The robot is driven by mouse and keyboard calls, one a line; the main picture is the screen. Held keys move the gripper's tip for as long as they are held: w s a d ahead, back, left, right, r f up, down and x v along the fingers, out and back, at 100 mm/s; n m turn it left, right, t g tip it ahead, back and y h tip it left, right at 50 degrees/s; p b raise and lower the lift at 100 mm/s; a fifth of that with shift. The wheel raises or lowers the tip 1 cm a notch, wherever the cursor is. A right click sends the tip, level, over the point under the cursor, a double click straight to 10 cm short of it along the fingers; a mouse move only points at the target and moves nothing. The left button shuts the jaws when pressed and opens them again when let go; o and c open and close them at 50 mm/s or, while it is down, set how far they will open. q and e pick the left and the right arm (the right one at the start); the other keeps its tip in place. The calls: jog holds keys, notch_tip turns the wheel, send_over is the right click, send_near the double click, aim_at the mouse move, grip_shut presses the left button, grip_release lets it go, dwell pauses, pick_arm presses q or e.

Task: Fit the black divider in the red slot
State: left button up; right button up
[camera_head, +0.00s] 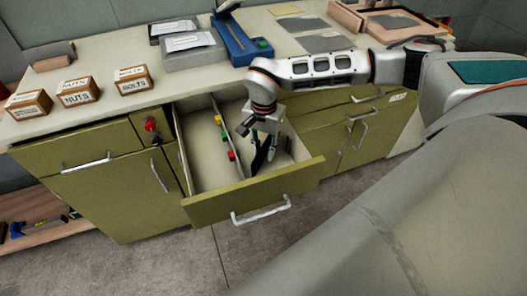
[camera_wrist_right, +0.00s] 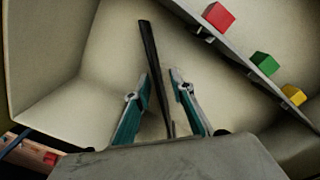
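The black divider (camera_wrist_right: 151,52) is a thin dark strip inside the open drawer, seen nearly edge-on in the right wrist view. My right gripper (camera_wrist_right: 161,76) reaches into the drawer with its fingers on either side of the divider. A gap shows between the divider and the right-hand finger; the left-hand finger is close to it, and contact is unclear. In the head view the right gripper (camera_head: 263,150) hides part of the divider. A red block (camera_wrist_right: 218,16) sits on a thin partition, in line with a green block (camera_wrist_right: 264,64) and a yellow block (camera_wrist_right: 293,95). My left gripper is not in view.
The olive drawer front (camera_head: 253,191) stands pulled out from the cabinet. The counter above holds several labelled boxes (camera_head: 78,92), a blue tool (camera_head: 240,42) and grey trays (camera_head: 193,52). The floor (camera_head: 165,260) before the cabinet is clear.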

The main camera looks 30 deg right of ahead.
grip_shut()
jog(key=shift+r, duration=0.15)
